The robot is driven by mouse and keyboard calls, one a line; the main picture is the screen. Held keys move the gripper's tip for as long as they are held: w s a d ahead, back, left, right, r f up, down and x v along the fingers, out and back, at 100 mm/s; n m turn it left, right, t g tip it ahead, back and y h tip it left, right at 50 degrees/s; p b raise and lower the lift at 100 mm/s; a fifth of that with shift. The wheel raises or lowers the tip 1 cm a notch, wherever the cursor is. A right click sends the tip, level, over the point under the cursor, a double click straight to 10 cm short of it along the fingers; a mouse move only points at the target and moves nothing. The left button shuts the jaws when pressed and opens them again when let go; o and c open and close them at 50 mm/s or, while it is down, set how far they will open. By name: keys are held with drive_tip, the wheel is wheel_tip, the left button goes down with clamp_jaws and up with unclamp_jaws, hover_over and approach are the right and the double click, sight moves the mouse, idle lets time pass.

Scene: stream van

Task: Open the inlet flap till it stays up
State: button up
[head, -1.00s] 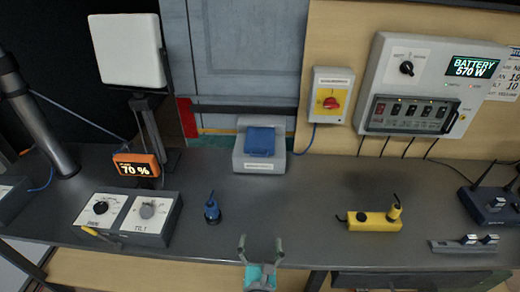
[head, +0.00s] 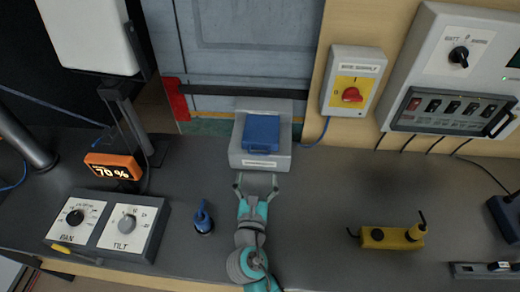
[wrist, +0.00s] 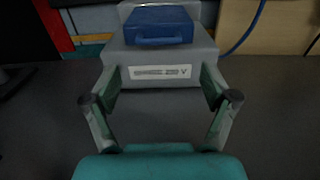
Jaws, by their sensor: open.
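The inlet flap (head: 261,132) is a blue lid with a handle lip at its lower front edge. It lies shut on the sloped face of a grey inlet box (head: 280,162) at the back of the counter. In the wrist view the flap (wrist: 158,24) is at top centre, above the box's white label (wrist: 160,72). My gripper (head: 256,181) is open and empty, in front of the box and below the flap. In the wrist view my gripper's fingers (wrist: 160,98) stand wide apart, with nothing between them. The flap's hinge is not clear.
A blue connector (head: 203,220) stands on the counter left of my arm, near the pan and tilt boxes (head: 152,246). A yellow device (head: 388,237) lies to the right. A red-knob switch box (head: 352,83) hangs behind right. The counter between my arm and the yellow device is clear.

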sight(259, 155)
drive_tip(key=w, duration=0.9)
drive_tip(key=shift+w, duration=0.1)
drive_tip(key=shift+r, duration=0.1)
drive_tip(key=c, duration=1.5)
